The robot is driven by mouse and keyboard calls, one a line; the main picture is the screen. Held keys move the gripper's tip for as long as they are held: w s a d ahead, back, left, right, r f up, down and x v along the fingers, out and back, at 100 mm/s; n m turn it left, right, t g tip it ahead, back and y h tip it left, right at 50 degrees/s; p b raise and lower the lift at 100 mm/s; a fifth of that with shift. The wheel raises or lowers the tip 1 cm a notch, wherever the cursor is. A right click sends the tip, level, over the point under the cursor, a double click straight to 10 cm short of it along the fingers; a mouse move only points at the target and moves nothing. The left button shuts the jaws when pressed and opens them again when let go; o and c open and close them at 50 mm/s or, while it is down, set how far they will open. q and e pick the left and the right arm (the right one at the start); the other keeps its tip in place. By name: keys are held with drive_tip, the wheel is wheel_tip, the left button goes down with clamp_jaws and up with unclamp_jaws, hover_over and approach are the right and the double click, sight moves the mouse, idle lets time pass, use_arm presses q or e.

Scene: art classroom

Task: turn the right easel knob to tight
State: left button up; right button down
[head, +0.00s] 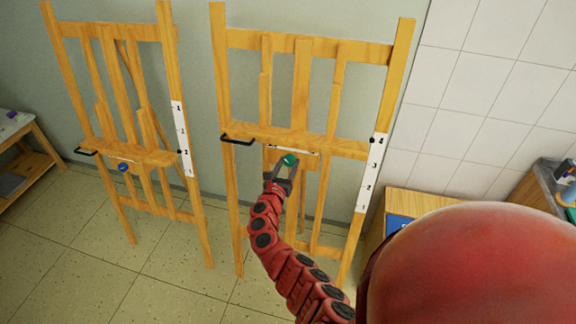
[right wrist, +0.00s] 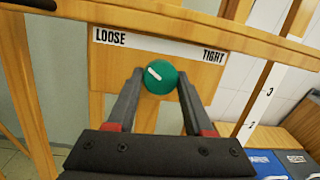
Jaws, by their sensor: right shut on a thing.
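The right easel's green knob (head: 290,160) sits on its wooden panel below the tray ledge. In the right wrist view the knob (right wrist: 164,85) has a white pointer line toward the upper left, on the side of the LOOSE label (right wrist: 110,38). The TIGHT label (right wrist: 213,56) is at the upper right. My right gripper (head: 283,169) is at the knob, its dark fingers (right wrist: 160,84) on either side and shut on it. The right easel (head: 300,48) stands upright. My left gripper is not in view.
The left easel (head: 112,156) has a blue knob (head: 123,167) and stands apart to the left. A black handle (head: 238,140) juts from the right easel's ledge. A wooden cabinet (head: 425,205) stands to the right by the tiled wall. The floor (head: 85,245) before the easels is clear.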

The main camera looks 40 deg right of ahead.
drive_tip(key=m+g+b, duration=0.1)
drive_tip(key=m+b, duration=0.3)
drive_tip(key=m, duration=0.2)
drive_tip(key=shift+w+f, duration=0.1)
drive_tip(key=m+g+b, duration=0.1)
drive_tip(key=m+b, duration=0.3)
drive_tip(key=m, duration=0.3)
drive_tip(key=shift+a, duration=0.1)
drive_tip(key=m+g+b, duration=0.1)
drive_tip(key=m+b, duration=0.2)
drive_tip(key=m, duration=0.1)
drive_tip(key=shift+b, duration=0.3)
drive_tip(key=m+y+b, duration=0.1)
drive_tip(key=m+b, duration=0.1)
drive_tip(key=shift+m, duration=0.3)
drive_tip(key=shift+r+m+y+b, duration=0.2)
drive_tip(key=shift+m+b, duration=0.9)
drive_tip(key=shift+b, duration=0.1)
drive_tip(key=shift+r+m+y+b, duration=0.15)
drive_tip(key=shift+m+y+b, duration=0.05)
drive_tip(key=shift+m+b, duration=0.95)
drive_tip(key=shift+c, duration=1.5)
unclamp_jaws()
